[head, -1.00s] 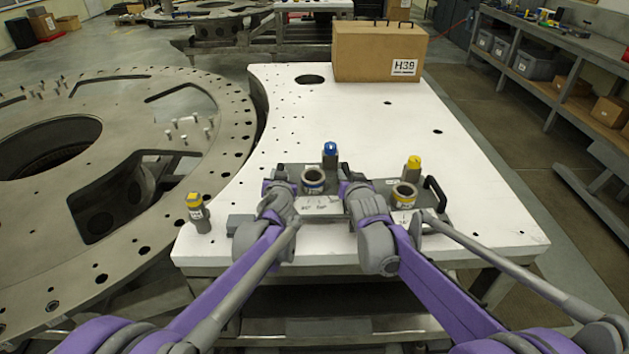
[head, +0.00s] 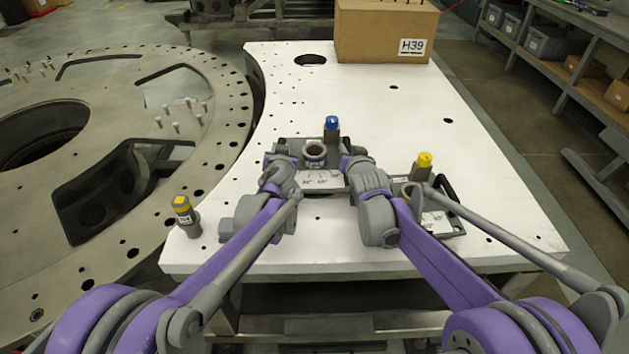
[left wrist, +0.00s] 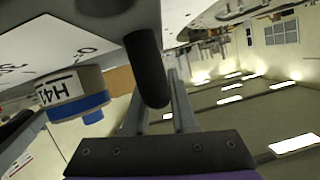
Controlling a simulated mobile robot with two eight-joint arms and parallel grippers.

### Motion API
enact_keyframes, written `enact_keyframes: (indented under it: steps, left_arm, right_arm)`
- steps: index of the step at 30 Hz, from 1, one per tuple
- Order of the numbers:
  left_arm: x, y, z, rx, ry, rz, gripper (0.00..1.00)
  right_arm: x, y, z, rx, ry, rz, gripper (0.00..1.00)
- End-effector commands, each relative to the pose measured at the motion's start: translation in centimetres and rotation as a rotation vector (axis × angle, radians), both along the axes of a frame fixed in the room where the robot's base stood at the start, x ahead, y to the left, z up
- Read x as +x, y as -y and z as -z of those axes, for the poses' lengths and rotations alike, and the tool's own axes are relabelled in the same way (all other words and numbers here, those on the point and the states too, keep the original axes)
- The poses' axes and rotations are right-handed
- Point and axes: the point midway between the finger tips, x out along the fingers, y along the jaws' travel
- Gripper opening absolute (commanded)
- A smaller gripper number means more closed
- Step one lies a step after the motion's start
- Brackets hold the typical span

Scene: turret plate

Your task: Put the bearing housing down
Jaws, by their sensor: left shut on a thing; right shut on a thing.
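In the left wrist view a black handle bar (left wrist: 147,68) lies at my fingers, close to the plate's grey edge. My arms partly hide the plate's sides. I cannot tell whether its underside touches the white table (head: 400,115).
A yellow-capped cylinder (head: 424,166) stands with a second, similar plate (head: 437,224), partly behind my right arm. Another yellow-banded cylinder (head: 183,213) stands at the table's left corner. A cardboard box (head: 380,35) sits at the back. The table between is mostly clear.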

Motion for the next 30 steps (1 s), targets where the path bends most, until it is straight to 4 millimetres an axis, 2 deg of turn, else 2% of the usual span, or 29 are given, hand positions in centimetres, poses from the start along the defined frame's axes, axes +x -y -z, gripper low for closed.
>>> enact_keyframes:
  steps: [14, 30]
  left_arm:
    - [0.0, 0.2, 0.0, -0.001, 0.002, 0.006, 0.00]
    - [0.0, 0.2, 1.7, 0.000, 0.003, 0.006, 0.00]
  right_arm:
    - [0.0, -0.2, 0.0, 0.002, 0.005, -0.003, 0.00]
    - [0.0, -0.2, 1.6, 0.002, 0.005, -0.003, 0.00]
